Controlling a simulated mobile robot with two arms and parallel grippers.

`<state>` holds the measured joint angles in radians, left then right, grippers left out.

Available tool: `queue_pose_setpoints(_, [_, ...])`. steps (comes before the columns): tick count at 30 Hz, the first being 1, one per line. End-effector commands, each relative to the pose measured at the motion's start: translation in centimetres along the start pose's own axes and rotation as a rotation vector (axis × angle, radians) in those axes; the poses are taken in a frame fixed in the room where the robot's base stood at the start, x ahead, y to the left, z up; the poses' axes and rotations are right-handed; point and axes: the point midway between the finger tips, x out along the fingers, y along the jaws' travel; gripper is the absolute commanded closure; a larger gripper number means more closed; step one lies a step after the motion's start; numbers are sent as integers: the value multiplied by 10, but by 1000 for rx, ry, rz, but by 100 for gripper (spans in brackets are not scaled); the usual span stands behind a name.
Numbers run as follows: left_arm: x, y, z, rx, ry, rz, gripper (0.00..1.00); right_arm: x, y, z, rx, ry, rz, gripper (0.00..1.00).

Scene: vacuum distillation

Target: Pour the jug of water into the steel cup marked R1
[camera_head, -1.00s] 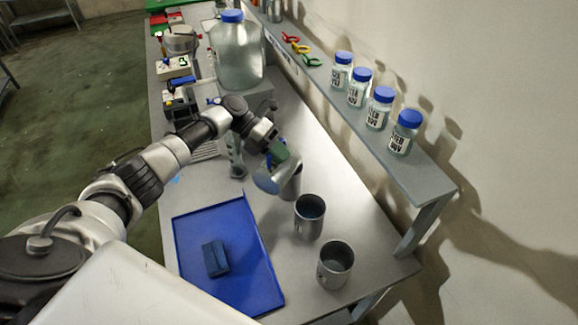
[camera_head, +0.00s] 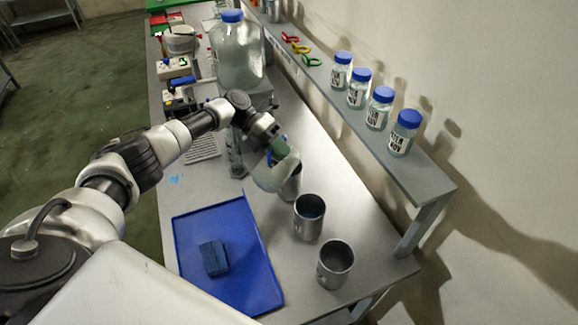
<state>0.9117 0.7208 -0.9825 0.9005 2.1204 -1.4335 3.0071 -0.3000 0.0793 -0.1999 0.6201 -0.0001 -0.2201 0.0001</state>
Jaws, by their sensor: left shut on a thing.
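My left gripper (camera_head: 274,148) is shut on a translucent jug (camera_head: 270,178), which it holds tilted above the table. The jug partly covers a steel cup (camera_head: 291,188), the farthest of three in a row. Its mouth end is near that cup's rim; I cannot tell whether they touch or whether water is flowing. A middle steel cup (camera_head: 307,228) and a nearest steel cup (camera_head: 333,270) stand upright to the front right. I cannot read the R1 mark on any cup. My right gripper is not in view.
A blue tray (camera_head: 245,280) with a dark blue block (camera_head: 213,258) lies on the steel table (camera_head: 345,205). A large blue-capped bottle (camera_head: 237,52) stands behind. A wall shelf (camera_head: 425,180) at right holds several labelled jars. Small apparatus (camera_head: 178,100) lines the far left.

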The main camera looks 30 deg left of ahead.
Motion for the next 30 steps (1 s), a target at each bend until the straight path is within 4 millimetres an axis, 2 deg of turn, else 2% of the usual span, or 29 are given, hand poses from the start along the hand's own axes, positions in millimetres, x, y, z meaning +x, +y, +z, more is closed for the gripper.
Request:
queue_pose_setpoints(6, [-2,-2,4,-21,13,0,100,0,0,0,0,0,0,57])
queue_pose_setpoints(11, [1,3,-7,32,-25,-1,100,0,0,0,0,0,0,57])
queue_pose_setpoints(15, [6,0,-9,69,-34,-8,100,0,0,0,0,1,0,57])
queue_pose_setpoints(30, [5,5,-13,93,-60,-3,100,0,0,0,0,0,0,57])
